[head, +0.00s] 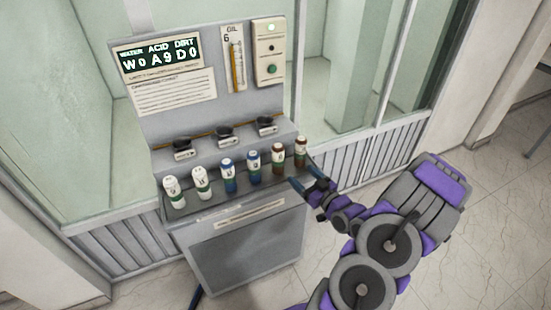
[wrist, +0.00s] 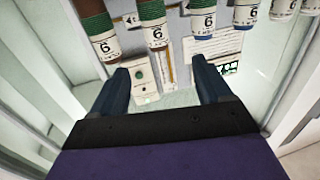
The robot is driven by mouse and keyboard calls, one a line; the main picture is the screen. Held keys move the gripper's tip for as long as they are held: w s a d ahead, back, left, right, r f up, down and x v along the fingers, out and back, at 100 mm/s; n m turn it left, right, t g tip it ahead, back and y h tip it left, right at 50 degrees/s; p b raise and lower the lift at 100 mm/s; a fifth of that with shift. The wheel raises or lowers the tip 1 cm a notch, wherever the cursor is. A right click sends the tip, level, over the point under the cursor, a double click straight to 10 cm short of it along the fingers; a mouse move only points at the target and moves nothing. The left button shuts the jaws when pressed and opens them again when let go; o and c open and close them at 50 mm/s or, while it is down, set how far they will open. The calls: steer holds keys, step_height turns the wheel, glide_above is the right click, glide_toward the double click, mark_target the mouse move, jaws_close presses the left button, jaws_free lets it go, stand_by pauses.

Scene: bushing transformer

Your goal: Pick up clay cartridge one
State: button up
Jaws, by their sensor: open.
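A row of capped cartridges stands upright on the ledge of a grey console. From left to right there are two white-and-green ones (head: 203,183), two blue-and-white ones (head: 253,163) and two brown-and-white ones. I cannot read which are marked clay. The inner brown cartridge (head: 277,158) and the end brown cartridge (head: 301,151) are nearest my gripper (head: 307,177). In the wrist view the brown ones (wrist: 98,28) (wrist: 152,22) hang at the top, beyond the fingertips. My gripper (wrist: 160,75) is open and empty, beside the right end of the row, apart from it.
The console (head: 246,245) has three dark-topped holders (head: 224,133) behind the row. Its back panel carries a display (head: 158,60), an oil gauge (head: 234,62) and a button box (head: 268,52). Glass walls stand behind. Tiled floor (head: 480,220) to the right is clear.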

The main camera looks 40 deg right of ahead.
mark_target(282, 155)
steer(key=w+b, duration=0.2)
steer(key=w, duration=0.9)
steer(key=shift+w+d, duration=0.1)
steer(key=shift+d, duration=0.05)
steer(key=shift+w+d+f+b, duration=0.1)
steer(key=shift+w+d+b, duration=0.1)
steer(key=shift+w, duration=0.6)
steer(key=shift+w+d+f+b, duration=0.15)
steer(key=shift+w+b, duration=0.1)
steer(key=shift+w, duration=0.5)
steer(key=shift+w+d+b, duration=0.15)
steer(key=shift+w+b, duration=0.05)
steer(key=shift+w, duration=0.6)
steer(key=shift+w+r, duration=0.1)
steer(key=shift+w, duration=0.6)
steer(key=shift+c, duration=0.3)
steer(key=c, duration=1.1)
steer(key=shift+c, duration=0.2)
